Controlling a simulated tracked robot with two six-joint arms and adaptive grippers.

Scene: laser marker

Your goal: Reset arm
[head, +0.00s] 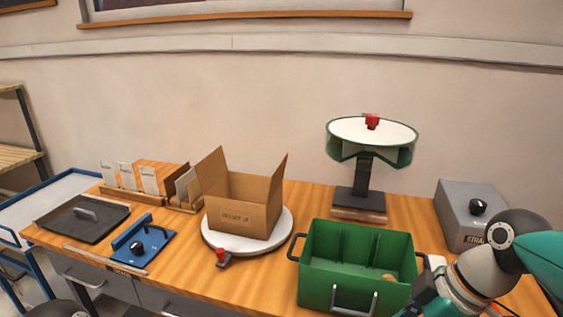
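My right arm comes in from the right edge, in front of the workbench. Its wrist end (430,298) is at the bottom edge, beside the right front corner of the green crate (338,272). Its fingertips do not show, so I cannot tell whether the gripper is open or shut, or whether it holds anything. My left gripper does not show in this view.
An open cardboard box (240,215) stands on a white turntable (283,232). A small red-handled piece (223,258) is at its front. A green-rimmed round stand (374,130) is behind the crate. A grey box (460,215) stands right. Blue (150,243) and black (75,220) plates lie left.

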